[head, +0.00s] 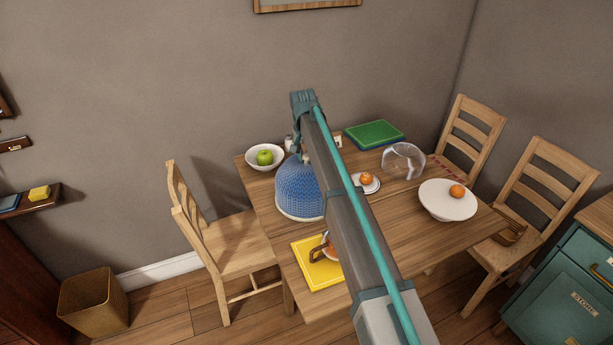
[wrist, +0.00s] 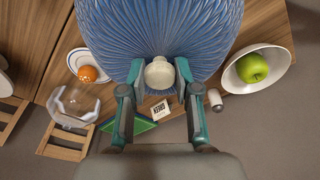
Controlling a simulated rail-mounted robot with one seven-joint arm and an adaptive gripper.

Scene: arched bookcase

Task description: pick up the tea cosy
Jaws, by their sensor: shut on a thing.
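The tea cosy (head: 297,192) is a blue ribbed dome on the table in the head view, its right side hidden behind my arm. In the wrist view the tea cosy (wrist: 160,28) fills the top middle, with a pale round knob (wrist: 160,74) at its crown. My gripper (wrist: 159,90) is shut on the tea cosy at this knob, one finger on each side. My arm hides most of the gripper in the head view. I cannot tell whether the cosy's lower edge touches the table.

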